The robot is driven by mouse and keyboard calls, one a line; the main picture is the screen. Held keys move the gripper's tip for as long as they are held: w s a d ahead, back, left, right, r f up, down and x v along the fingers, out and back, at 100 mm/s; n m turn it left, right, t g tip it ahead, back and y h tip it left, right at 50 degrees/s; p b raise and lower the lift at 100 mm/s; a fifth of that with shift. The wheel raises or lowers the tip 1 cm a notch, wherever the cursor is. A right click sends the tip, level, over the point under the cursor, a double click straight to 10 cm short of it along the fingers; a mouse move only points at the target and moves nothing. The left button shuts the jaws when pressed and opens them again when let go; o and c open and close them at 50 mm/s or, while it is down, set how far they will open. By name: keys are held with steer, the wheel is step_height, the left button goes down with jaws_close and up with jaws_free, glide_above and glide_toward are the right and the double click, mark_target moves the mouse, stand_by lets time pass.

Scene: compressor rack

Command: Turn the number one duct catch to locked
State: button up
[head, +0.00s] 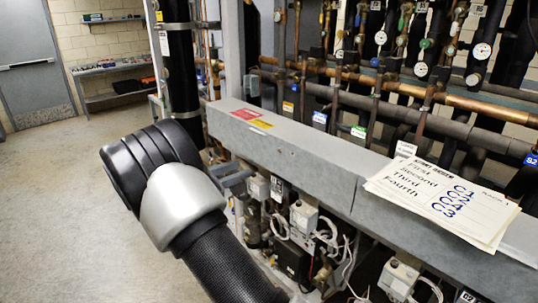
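A long grey metal duct (290,156) runs across the rack from the centre left to the right edge. A red label (246,115) and a yellow label (262,124) are on its top at the left end. A grey-blue piece (234,176) sticks out below the duct's left part, just right of my arm; I cannot tell whether it is a catch. I cannot pick out the number one catch or its position. My arm covers the area left of and below the duct's left end. My gripper is not visible.
Papers (442,200) lie on the duct's right part. Below it are white boxes (303,217) with loose wires. Pipes, valves and gauges (482,51) fill the back. The floor (50,205) at left is open, with a shelf (113,70) and door (27,55) beyond.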

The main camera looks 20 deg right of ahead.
steer(key=n+p, duration=0.1)
steer(key=p, duration=0.1)
glide_toward(279, 151)
steer(key=shift+t, duration=0.4)
steer(key=x, duration=0.7)
steer(key=shift+s+d, duration=0.15)
steer(key=shift+d, duration=0.3)
jaws_close()
